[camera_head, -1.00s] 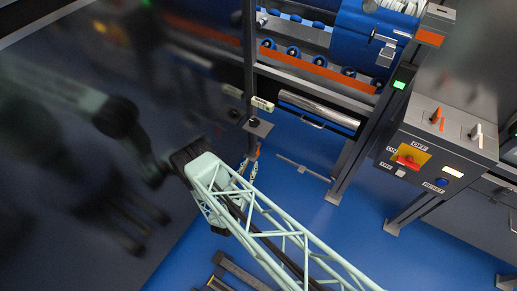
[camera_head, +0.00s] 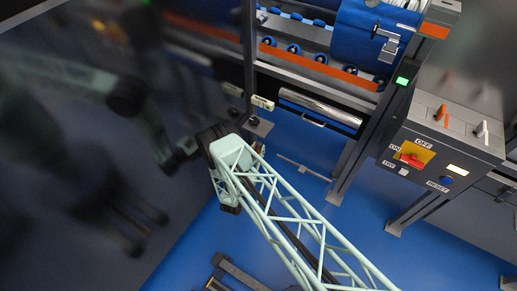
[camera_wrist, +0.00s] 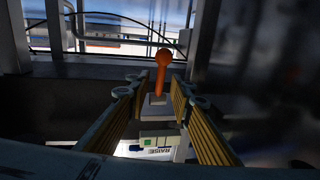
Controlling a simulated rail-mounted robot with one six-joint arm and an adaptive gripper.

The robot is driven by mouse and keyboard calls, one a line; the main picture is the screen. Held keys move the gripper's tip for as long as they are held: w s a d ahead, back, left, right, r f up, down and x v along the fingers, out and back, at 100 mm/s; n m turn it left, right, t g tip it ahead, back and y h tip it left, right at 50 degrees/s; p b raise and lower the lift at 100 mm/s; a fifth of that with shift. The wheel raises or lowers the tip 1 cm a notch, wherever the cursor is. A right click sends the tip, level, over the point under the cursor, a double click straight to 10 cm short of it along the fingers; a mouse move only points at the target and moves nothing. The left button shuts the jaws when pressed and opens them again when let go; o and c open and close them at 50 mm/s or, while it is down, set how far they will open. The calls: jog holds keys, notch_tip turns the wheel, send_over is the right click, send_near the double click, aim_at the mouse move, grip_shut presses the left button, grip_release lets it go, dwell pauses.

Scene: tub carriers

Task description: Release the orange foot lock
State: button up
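The orange foot lock (camera_wrist: 162,72) shows in the wrist view as an upright orange lever with a round knob on a pale base plate. My gripper (camera_wrist: 161,88) is open, with one ribbed finger on each side of the lever. The lever stands in the gap, close to the fingertips; I cannot tell whether either finger touches it. In the head view my own arm hides the lever and most of the gripper, low by the dark post.
A label reading RAISE (camera_wrist: 82,151) shows upside down below the lever. In the head view, a control box (camera_head: 450,140) with an orange and a white handle stands at right. A blue drum (camera_head: 365,30) sits at the top. Blue floor (camera_head: 320,190) is open right of my arm. A dark panel stands left.

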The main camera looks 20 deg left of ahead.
jog(key=shift+w, duration=0.65)
jog(key=shift+c, duration=0.4)
grip_shut()
